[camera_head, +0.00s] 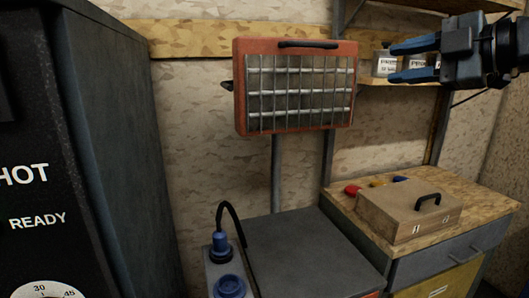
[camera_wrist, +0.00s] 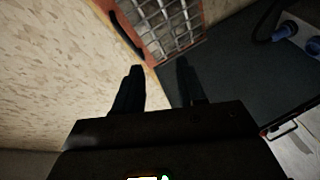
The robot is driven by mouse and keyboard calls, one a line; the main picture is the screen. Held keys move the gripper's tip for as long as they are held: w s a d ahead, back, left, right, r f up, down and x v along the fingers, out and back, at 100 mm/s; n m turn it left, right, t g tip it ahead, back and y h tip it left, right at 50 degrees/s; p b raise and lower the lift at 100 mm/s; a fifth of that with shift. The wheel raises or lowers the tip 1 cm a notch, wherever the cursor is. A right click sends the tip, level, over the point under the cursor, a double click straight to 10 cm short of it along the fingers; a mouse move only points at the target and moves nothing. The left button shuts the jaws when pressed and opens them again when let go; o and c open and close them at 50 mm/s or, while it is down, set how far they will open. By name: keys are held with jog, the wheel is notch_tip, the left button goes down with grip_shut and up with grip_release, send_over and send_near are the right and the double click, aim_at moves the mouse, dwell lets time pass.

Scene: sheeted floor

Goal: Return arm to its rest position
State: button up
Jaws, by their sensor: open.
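My gripper (camera_head: 402,60) is at the upper right of the head view, raised above the wooden bench. Its two blue fingers point left and stand apart with nothing between them. In the wrist view the dark fingers (camera_wrist: 158,88) are also apart and empty. A red-framed heater (camera_head: 295,88) with a wire grille stands on a post left of my gripper, with a visible gap in the head view. The heater (camera_wrist: 172,28) also shows at the top of the wrist view.
A shelf with small labelled jars (camera_head: 385,65) is behind my gripper. A wooden box (camera_head: 410,208) with a black handle sits on the bench (camera_head: 480,188). A blue plug (camera_head: 220,243) with a black cable stands beside the dark flat top (camera_head: 305,248). A dark cabinet (camera_head: 115,130) fills the left.

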jog(key=s+a+f+m+t+h, duration=0.1)
jog(key=s+f+m+t+h, duration=0.15)
jog(key=f+m, duration=0.85)
jog(key=s+a+f+m+t+h, duration=0.1)
jog(key=s+f+m+h, duration=0.2)
jog(key=f, duration=1.5)
jog(key=s+f+m+h, duration=0.1)
jog(key=s+f+m, duration=0.2)
jog(key=s+f, duration=0.5)
jog(key=s+f+m+h, duration=0.2)
jog(key=s+f+m, duration=0.1)
jog(key=s, duration=1)
jog(key=s+f+m+h, duration=0.2)
jog(key=s+f, duration=0.1)
jog(key=s, duration=1.1)
jog(key=r+v, duration=0.2)
jog(key=v, duration=0.7)
jog(key=shift+d+g, duration=0.25)
jog(key=shift+g, duration=0.1)
jog(key=shift+y, duration=0.25)
